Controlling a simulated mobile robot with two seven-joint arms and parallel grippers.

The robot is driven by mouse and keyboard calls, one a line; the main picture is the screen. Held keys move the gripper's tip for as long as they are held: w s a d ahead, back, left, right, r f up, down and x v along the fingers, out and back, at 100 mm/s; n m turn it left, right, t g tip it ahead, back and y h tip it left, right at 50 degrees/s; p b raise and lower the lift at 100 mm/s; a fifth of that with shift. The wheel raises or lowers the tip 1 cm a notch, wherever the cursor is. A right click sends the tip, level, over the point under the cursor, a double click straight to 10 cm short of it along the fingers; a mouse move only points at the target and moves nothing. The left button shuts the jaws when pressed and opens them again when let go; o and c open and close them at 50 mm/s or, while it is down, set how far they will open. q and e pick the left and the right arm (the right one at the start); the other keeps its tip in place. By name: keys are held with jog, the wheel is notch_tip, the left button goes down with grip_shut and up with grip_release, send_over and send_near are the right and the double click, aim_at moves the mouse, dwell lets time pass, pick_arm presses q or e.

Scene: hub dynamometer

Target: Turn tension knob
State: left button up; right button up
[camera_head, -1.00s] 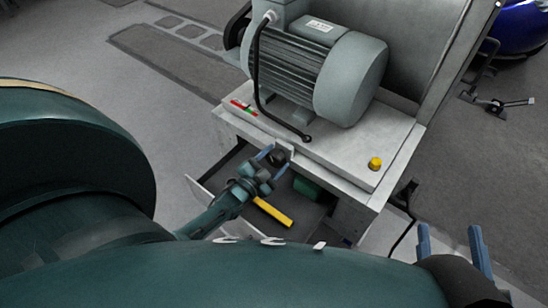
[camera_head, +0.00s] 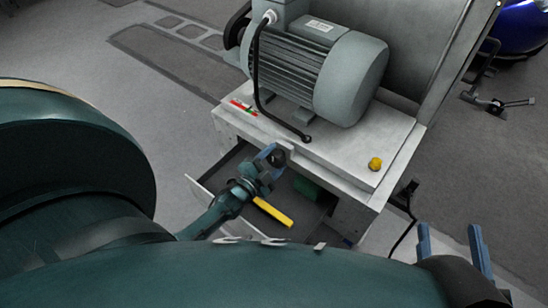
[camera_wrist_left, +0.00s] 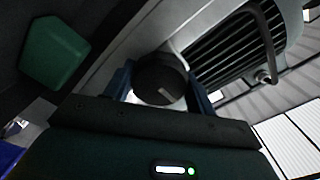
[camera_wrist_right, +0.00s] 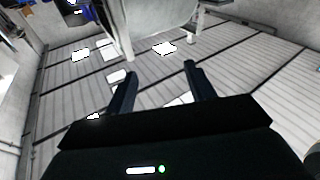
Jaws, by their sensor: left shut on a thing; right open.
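The tension knob (camera_wrist_left: 160,80) is a round black knob with a pale mark line, on the front face of the machine below the motor. In the left wrist view it sits between my left gripper's blue fingers (camera_wrist_left: 162,86), which are shut on it. In the head view my left gripper (camera_head: 274,160) reaches the front edge of the bench top, where the dark knob (camera_head: 279,157) is mostly covered by the fingers. My right gripper (camera_head: 452,246) is open and empty at the lower right. It also shows open in the right wrist view (camera_wrist_right: 160,84).
An open drawer (camera_head: 205,196) below holds a yellow-handled tool (camera_head: 272,211) and a green block (camera_head: 306,187). A large grey motor (camera_head: 320,75) stands on the bench top (camera_head: 340,155), with a yellow button (camera_head: 375,164) at its right.

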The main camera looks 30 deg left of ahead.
pick_arm(q)
jog(key=o, duration=1)
jog(key=shift+r, duration=0.1)
